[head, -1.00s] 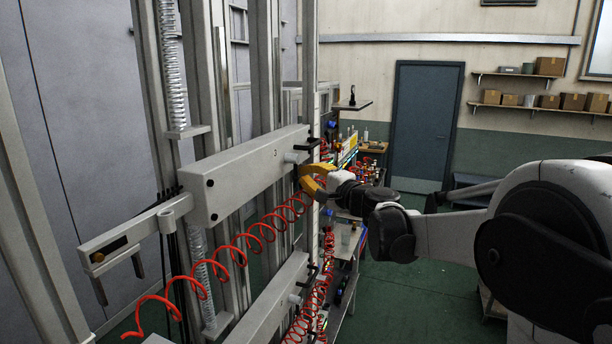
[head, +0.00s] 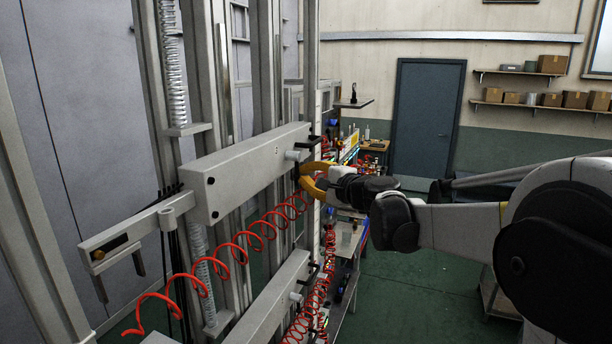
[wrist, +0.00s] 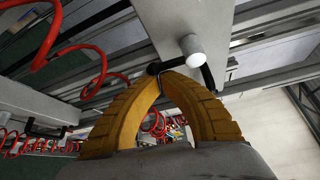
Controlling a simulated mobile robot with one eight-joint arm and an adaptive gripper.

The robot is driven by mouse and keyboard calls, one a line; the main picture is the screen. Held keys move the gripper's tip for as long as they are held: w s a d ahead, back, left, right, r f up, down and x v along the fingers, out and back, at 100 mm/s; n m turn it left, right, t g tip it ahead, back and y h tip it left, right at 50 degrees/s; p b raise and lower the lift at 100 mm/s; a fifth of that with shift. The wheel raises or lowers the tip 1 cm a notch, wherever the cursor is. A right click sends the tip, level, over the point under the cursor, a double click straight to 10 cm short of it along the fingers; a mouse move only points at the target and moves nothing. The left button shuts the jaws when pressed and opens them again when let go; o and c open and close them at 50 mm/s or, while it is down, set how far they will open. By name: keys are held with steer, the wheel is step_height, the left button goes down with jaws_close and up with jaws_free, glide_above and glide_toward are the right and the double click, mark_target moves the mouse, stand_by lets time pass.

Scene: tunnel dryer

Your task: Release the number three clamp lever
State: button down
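The beam marked 3 (head: 245,178) is a long grey box across the upright rails in the head view. At its right end are a pale round knob (head: 297,156) and the black clamp lever (head: 315,141). In the wrist view the bent black lever (wrist: 208,76) runs around the pale knob (wrist: 194,51). My gripper (head: 302,175) has curved yellow fingers at this end of the beam. In the wrist view its tips (wrist: 166,76) come together at the lever's bar; how much of the bar lies between them is partly hidden.
A red coiled hose (head: 238,250) hangs just below the beam and close to my gripper. A second, similar beam (head: 268,308) sits lower. A cluttered bench (head: 375,147) stands behind. The green floor (head: 415,300) at the right is open.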

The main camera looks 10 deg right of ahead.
mark_target(296, 170)
steer(key=shift+s+a, duration=0.1)
steer(key=s+a+m+g, duration=0.1)
steer(key=m+g, duration=0.1)
steer(key=s+r+m+g, duration=0.1)
steer(key=m+g, duration=0.1)
steer(key=m, duration=0.1)
steer(key=s+a+m+g+y, duration=0.1)
steer(key=m+g, duration=0.1)
steer(key=shift+s+a+r+m+p, duration=0.25)
steer(key=shift+s+a+m+p, duration=0.05)
steer(key=shift+s, duration=0.05)
steer(key=shift+s+a+r+m+g+y, duration=0.2)
steer(key=shift+r+m+g+y, duration=0.15)
steer(key=shift+m+g, duration=0.15)
steer(key=shift+s+a+r+m+g+y, duration=0.1)
steer(key=shift+s+r+m+g+y, duration=0.2)
steer(key=shift+m+g, duration=0.2)
steer(key=shift+a+r, duration=0.1)
steer(key=shift+r, duration=0.2)
stand_by(1.1)
stand_by(0.4)
